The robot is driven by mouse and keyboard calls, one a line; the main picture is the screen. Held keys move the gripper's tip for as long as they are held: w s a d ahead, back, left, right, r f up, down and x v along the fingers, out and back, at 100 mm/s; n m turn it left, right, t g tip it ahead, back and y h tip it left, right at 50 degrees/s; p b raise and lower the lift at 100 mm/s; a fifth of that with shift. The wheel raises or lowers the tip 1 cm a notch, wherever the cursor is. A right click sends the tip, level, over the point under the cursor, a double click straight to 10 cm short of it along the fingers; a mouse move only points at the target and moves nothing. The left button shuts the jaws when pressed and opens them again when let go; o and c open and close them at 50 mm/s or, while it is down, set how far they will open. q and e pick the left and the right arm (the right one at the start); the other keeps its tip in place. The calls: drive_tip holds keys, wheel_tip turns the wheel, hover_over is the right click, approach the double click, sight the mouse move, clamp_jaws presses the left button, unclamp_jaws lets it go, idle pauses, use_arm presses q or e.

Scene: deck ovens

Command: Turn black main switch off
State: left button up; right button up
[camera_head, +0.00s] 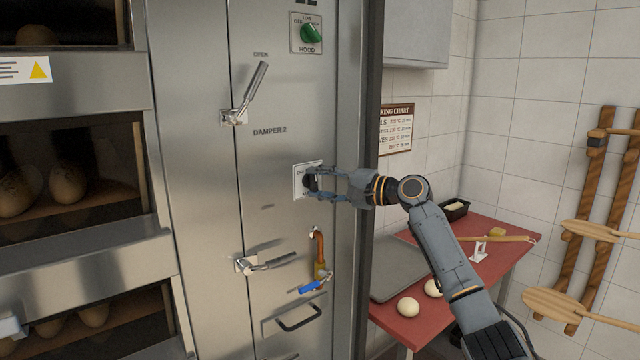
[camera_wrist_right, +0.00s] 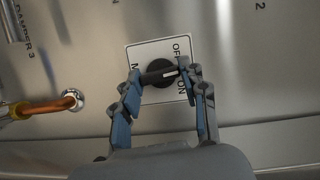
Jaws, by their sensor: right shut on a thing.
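The black main switch (camera_wrist_right: 157,73) is a round knob with a bar handle on a white plate (camera_wrist_right: 133,55) marked OFF and ON, on the steel oven panel. In the head view the white plate (camera_head: 299,183) shows at the panel's right side, and the knob is partly hidden behind my fingers. My right gripper (camera_head: 318,184) reaches in from the right and is shut on the switch. In the right wrist view its two fingers (camera_wrist_right: 161,84) sit on either side of the knob's bar. My left gripper is not in view.
A green hood knob (camera_head: 311,33) sits above, with a damper lever (camera_head: 252,92) to the left. Below are another lever (camera_head: 268,262), a copper pipe with a blue-handled valve (camera_head: 314,285) and a black handle (camera_head: 299,317). A red table (camera_head: 408,322) stands at right.

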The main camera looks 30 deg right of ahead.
drive_tip(key=n+g+h+p, duration=0.1)
drive_tip(key=n, duration=0.2)
drive_tip(key=shift+r+n+p, duration=0.15)
drive_tip(key=shift+n+p, duration=0.15)
drive_tip(key=shift+p, duration=0.05)
drive_tip(key=shift+a+n+g+h+p, duration=0.1)
drive_tip(key=shift+n+g+h+p, duration=0.3)
drive_tip(key=shift+n+h+p, duration=0.6)
drive_tip(key=shift+n+b, duration=0.3)
drive_tip(key=o, duration=1.1)
drive_tip(key=shift+o, duration=0.2)
drive_tip(key=shift+s, duration=0.15)
drive_tip(key=v, duration=1.1)
drive_tip(key=shift+s+d, duration=0.2)
drive_tip(key=shift+s, duration=0.15)
